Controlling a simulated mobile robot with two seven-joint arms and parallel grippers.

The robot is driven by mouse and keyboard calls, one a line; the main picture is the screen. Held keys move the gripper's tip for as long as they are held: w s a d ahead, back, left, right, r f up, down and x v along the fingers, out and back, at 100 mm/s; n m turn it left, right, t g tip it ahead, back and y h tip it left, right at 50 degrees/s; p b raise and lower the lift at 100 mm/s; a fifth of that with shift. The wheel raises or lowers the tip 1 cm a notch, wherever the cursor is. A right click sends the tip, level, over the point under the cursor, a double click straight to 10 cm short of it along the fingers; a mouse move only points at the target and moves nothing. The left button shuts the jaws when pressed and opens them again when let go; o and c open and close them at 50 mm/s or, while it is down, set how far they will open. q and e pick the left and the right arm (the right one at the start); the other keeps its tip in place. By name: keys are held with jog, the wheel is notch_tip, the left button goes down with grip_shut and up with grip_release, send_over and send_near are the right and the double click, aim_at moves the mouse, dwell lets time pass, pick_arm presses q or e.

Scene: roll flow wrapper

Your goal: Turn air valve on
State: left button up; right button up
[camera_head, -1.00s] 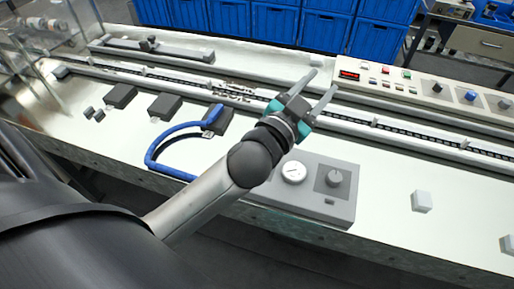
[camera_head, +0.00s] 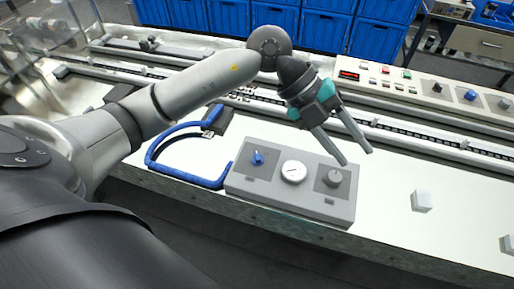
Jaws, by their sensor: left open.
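A grey panel box (camera_head: 268,197) lies on the near edge of the white bench. On it are a blue valve handle (camera_head: 257,157) at the left, a round white gauge (camera_head: 293,171) in the middle and a grey knob (camera_head: 334,177) at the right. A thick blue hose (camera_head: 163,147) curves from the box's left side to a dark block. My left gripper (camera_head: 357,158) is open and empty, its two fingers pointing down and right, over or just behind the grey knob end of the box. Its height above the box is hard to tell. My right gripper is out of view.
A conveyor (camera_head: 400,132) runs across the bench behind the box. A control panel (camera_head: 432,88) with buttons and knobs stands at the back right, and blue bins (camera_head: 270,20) behind. Small white blocks (camera_head: 421,201) stand on the bench at right.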

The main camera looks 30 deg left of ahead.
pick_arm(q)
jog(key=w+a+f+n+y, duration=0.1)
jog(key=w+a+f+y, duration=0.1)
jog(key=a+y, duration=0.5)
jog(key=n+y, duration=0.3)
send_over(257, 153)
jog(key=shift+g, duration=0.3)
notch_tip(257, 153, down, 15)
jog(key=shift+r+b, duration=0.15)
jog(key=shift+b, duration=0.85)
jog(key=shift+c, duration=0.2)
grip_shut()
